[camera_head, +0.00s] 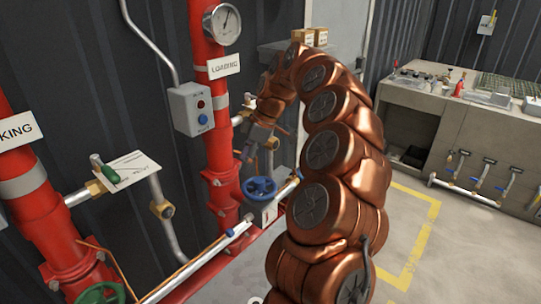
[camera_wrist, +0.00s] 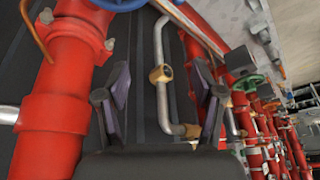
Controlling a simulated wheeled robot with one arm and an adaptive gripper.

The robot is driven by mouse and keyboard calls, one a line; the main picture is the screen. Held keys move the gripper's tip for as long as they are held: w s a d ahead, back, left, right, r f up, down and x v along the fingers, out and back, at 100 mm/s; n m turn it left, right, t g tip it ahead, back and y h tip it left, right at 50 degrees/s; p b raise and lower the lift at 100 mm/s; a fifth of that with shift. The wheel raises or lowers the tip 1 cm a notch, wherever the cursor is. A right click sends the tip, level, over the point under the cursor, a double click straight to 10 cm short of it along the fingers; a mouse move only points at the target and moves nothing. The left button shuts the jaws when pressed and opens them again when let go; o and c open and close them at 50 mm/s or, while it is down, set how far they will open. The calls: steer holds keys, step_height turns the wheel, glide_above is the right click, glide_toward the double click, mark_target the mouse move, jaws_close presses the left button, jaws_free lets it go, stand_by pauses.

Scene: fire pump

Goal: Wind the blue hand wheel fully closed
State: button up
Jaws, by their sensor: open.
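The blue hand wheel (camera_head: 260,187) sits low beside the red riser pipe (camera_head: 218,150) in the head view. It lies roughly flat and faces up. My gripper (camera_head: 247,154) is above the wheel and slightly to its left, apart from it. In the wrist view my gripper (camera_wrist: 162,95) has its two dark fingers spread with nothing held between them. How far the wheel is turned cannot be told.
A grey button box (camera_head: 194,108) and a pressure gauge (camera_head: 222,24) are on the riser. A green-handled valve (camera_head: 107,172) and a green wheel (camera_head: 100,293) stand to the left. A workbench (camera_head: 430,112) is at the right. Open floor lies between.

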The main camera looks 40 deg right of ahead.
glide_toward(260, 180)
steer(key=f, duration=0.1)
steer(key=shift+a+p+x, duration=0.15)
steer(key=shift+p+x, duration=0.65)
steer(key=shift+x, duration=1.3)
steer(key=shift+a+p+x, duration=0.1)
steer(key=shift+p+x, duration=0.65)
steer(key=shift+x, duration=1.3)
steer(key=shift+w+r, duration=0.1)
steer(key=shift+w, duration=0.05)
jaws_close()
steer(key=shift+t, duration=0.3)
steer(key=m+b, duration=0.2)
steer(key=shift+t+h+b, duration=0.3)
steer(key=shift+h+b, duration=0.05)
steer(key=shift+h, duration=0.05)
steer(key=m+b, duration=0.2)
steer(key=m+t+h+b, duration=0.1)
steer(key=m+b, duration=0.1)
steer(key=shift+m+h+b, duration=0.3)
steer(key=shift+m, duration=0.1)
steer(key=shift+r+m, duration=0.1)
steer(key=shift+m, duration=0.4)
steer(key=shift+h+b, duration=0.3)
steer(key=shift+b, duration=0.2)
